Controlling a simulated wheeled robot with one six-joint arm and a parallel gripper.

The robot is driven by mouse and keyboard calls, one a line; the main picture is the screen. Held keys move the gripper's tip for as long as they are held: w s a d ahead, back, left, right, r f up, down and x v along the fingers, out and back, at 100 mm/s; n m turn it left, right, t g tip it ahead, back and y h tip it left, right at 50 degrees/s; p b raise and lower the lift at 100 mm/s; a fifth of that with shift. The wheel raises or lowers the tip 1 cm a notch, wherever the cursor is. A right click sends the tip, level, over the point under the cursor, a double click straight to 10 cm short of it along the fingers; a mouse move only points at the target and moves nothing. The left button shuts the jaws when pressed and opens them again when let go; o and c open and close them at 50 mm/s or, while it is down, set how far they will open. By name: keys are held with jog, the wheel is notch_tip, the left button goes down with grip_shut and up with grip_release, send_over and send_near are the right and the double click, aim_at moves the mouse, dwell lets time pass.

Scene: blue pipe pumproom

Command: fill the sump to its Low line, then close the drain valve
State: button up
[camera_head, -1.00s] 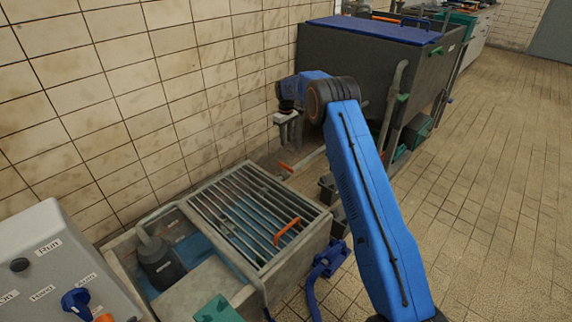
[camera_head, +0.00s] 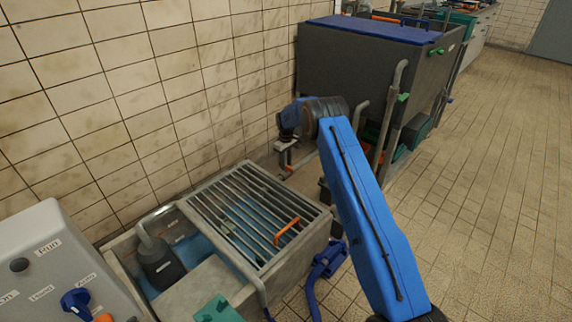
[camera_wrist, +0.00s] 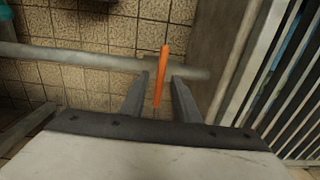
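The concrete sump (camera_head: 300,262) stands against the tiled wall, partly covered by a bar grate. Blue water (camera_head: 200,248) shows beside a dark pump (camera_head: 160,264); I cannot make out a Low line. An orange lever (camera_wrist: 161,75), apparently the drain valve's handle, lies across a grey pipe (camera_wrist: 75,57) in the wrist view. My gripper (camera_wrist: 161,80) is open, with one finger on each side of the lever and visible gaps. In the head view my gripper (camera_head: 289,158) is low behind the sump, and the lever is mostly hidden there.
A grate (camera_head: 235,205) with an orange handle (camera_head: 287,231) covers part of the sump. A control box (camera_head: 45,265) with a blue knob stands at lower left. A large dark tank (camera_head: 350,60) stands behind. Tiled floor at right is clear.

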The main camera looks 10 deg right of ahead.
jog(key=shift+f, duration=0.2)
grip_shut()
jog(key=shift+n, duration=1.5)
grip_release()
jog(key=shift+r, duration=0.15)
